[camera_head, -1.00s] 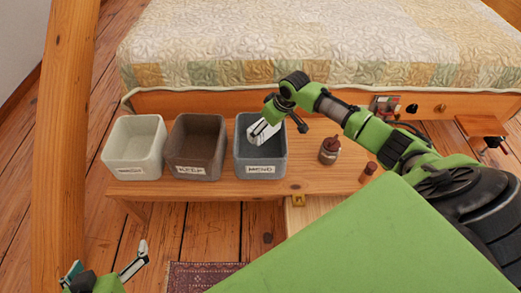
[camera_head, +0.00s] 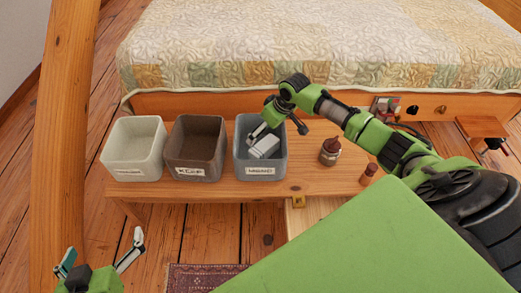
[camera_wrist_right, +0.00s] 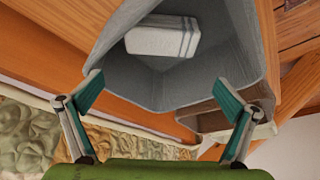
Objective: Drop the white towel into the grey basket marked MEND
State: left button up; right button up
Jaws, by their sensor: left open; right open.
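The white towel (camera_head: 265,146), a folded block with grey stripes at one end, lies inside the grey basket (camera_head: 261,171) marked MEND. In the right wrist view the towel (camera_wrist_right: 162,38) rests inside the same grey basket (camera_wrist_right: 228,55), apart from the fingers. My right gripper (camera_head: 256,137) is over the basket's opening. In the right wrist view its two fingers (camera_wrist_right: 166,100) are spread wide with nothing between them. My left gripper (camera_head: 100,256) is open and empty at the lower left, over the floor, well away from the baskets.
A brown basket (camera_head: 196,172) marked KEEP and a cream basket (camera_head: 133,170) stand left of the grey one on the wooden bench (camera_head: 215,189). A brown-topped jar (camera_head: 330,151) and a small reddish bottle (camera_head: 368,174) stand to its right. A bed (camera_head: 310,45) is behind.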

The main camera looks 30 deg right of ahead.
jog(key=v, duration=1.2)
jog(key=shift+s+f, duration=0.1)
